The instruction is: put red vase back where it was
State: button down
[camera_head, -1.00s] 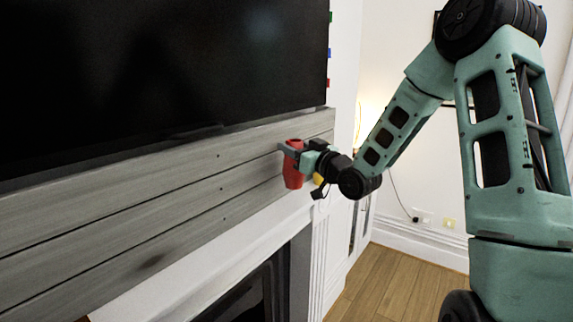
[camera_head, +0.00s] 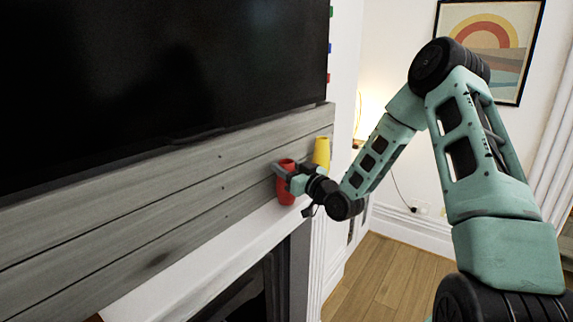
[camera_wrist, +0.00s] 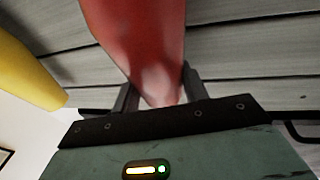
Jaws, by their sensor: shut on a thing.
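The red vase (camera_head: 286,188) is upright near the right end of the white mantel shelf, in front of the grey plank wall. My gripper (camera_head: 284,171) is shut on it near its upper part. In the wrist view the red vase (camera_wrist: 140,45) fills the space between my two dark fingers (camera_wrist: 158,90). I cannot tell whether the vase's base touches the shelf.
A yellow vase (camera_head: 321,152) stands close to the right of the red one; it also shows in the wrist view (camera_wrist: 25,75). A large black screen (camera_head: 160,75) hangs above. The white mantel shelf (camera_head: 190,268) is clear to the left.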

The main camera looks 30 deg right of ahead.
jog(key=shift+f+b, duration=0.2)
jog(key=shift+b, duration=0.1)
jog(key=c, duration=0.7)
grip_release()
jog(key=shift+c, duration=0.2)
jog(key=shift+s+r, duration=0.15)
jog(key=shift+r, duration=0.05)
jog(key=b+v, duration=0.5)
jog(key=v, duration=0.6)
jog(key=shift+s, duration=0.4)
